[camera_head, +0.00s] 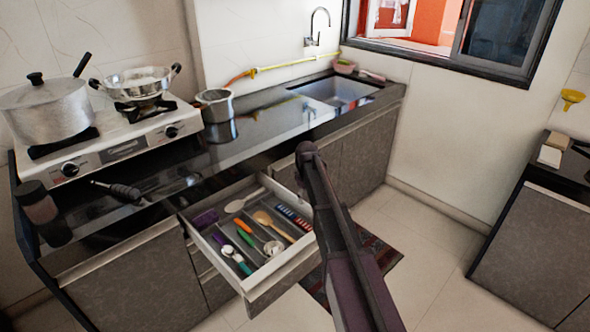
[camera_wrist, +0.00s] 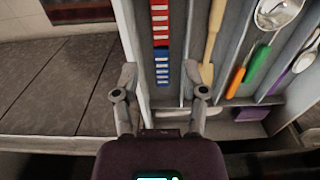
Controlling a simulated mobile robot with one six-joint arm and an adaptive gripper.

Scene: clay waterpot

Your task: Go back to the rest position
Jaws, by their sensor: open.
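My gripper (camera_wrist: 165,82) shows in the wrist view with its two fingers apart and nothing between them.
The drawer holds a wooden spoon (camera_head: 270,222), a white spoon (camera_head: 236,205), red and blue items (camera_wrist: 161,30) and several colour-handled utensils. A stove (camera_head: 125,145) with pots and a black counter (camera_head: 260,130) with a sink (camera_head: 340,92) stand behind. Floor (camera_head: 430,235) is clear at right.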

